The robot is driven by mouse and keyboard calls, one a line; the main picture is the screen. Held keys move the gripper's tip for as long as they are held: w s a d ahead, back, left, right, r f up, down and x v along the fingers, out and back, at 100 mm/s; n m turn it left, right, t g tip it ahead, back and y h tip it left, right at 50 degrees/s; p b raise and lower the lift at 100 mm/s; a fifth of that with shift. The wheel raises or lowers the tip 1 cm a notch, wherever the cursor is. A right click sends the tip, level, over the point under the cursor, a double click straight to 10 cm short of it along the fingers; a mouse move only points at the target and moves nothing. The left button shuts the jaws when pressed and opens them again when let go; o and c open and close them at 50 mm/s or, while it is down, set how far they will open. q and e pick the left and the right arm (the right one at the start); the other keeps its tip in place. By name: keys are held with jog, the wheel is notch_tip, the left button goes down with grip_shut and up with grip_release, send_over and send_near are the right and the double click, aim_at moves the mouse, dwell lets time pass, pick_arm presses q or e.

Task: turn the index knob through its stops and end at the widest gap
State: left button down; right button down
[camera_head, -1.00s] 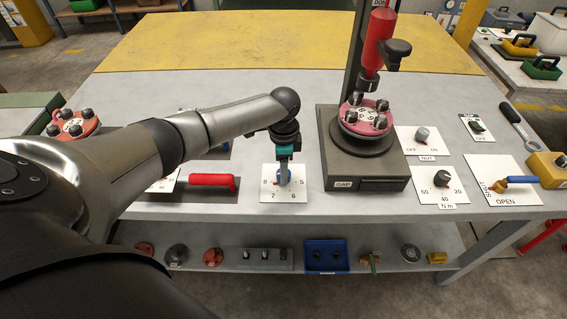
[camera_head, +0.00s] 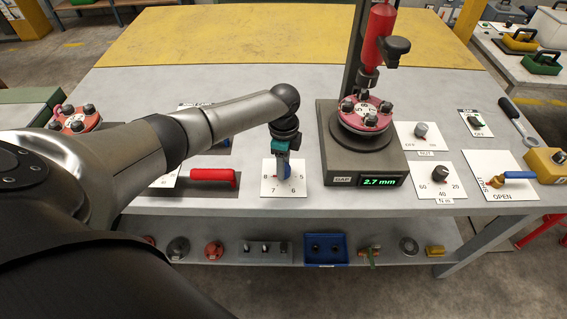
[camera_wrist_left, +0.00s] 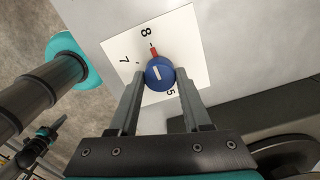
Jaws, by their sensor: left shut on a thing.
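The index knob (camera_wrist_left: 160,73) is blue with a white line and a red pointer. It sits on a white dial plate (camera_head: 265,190) marked with numbers including 8, 7 and 5. In the left wrist view the red pointer (camera_wrist_left: 154,53) points toward the 8. My left gripper (camera_head: 284,176) is over the dial from above, its two fingers (camera_wrist_left: 156,77) shut on opposite sides of the knob. The gap display (camera_head: 380,182) on the grey press base reads 2.7 mm in green. A red flanged spool (camera_head: 363,113) with dark knobs sits on that base. My right gripper is not in view.
A red-handled lever (camera_head: 212,175) lies left of the dial. Right of the press are the NUT dial (camera_head: 420,131), the N m dial (camera_head: 440,174) and a blue-handled valve (camera_head: 517,176). A lower shelf holds a blue bin (camera_head: 325,250). The yellow back area is clear.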

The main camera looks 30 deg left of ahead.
pick_arm(q)
jog(key=shift+c, duration=1.8)
grip_release()
notch_tip(320, 180, up, 15)
jog(key=p, duration=0.2)
jog(key=shift+r, duration=0.15)
jog(key=shift+d, duration=0.1)
